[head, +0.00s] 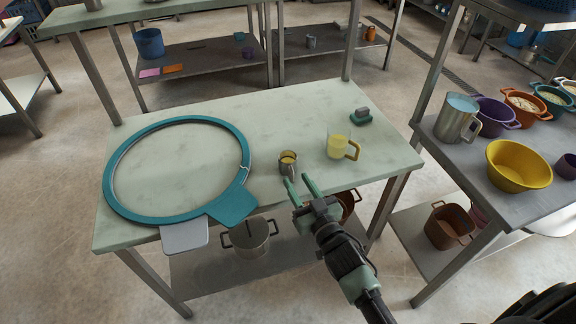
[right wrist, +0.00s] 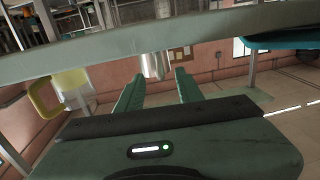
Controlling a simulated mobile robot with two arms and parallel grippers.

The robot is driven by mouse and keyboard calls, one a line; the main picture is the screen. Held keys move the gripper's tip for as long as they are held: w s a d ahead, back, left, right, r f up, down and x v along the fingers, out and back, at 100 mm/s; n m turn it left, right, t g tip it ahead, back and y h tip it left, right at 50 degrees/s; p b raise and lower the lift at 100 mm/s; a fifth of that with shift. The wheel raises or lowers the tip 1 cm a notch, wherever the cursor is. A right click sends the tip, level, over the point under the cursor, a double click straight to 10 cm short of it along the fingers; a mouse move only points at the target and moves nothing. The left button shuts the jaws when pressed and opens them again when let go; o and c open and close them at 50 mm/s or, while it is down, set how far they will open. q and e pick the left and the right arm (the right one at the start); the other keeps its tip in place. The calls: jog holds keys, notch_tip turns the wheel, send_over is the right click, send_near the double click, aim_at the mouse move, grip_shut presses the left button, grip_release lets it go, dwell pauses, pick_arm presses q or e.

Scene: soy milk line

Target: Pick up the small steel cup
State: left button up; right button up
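The small steel cup (head: 288,167) stands upright near the front edge of the pale green table, with something yellow inside. In the right wrist view the cup (right wrist: 154,66) shows as a shiny cylinder beyond the fingers, roughly between them. My right gripper (head: 298,181) is open and empty, its two green fingers pointing at the cup from the front edge. In the right wrist view the gripper (right wrist: 159,75) has a clear gap between its fingers. Whether a finger touches the cup, I cannot tell. My left gripper is not in view.
A large teal ring (head: 244,160) lies on the left of the table (head: 275,115). A small green object (head: 360,119) sits at the back right. A pot (head: 247,242) is on the shelf below.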

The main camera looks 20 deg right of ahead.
aim_at(289, 168)
jog(key=shift+w+a, duration=0.15)
jog(key=shift+w, duration=1)
grip_shut()
dwell(0.5)
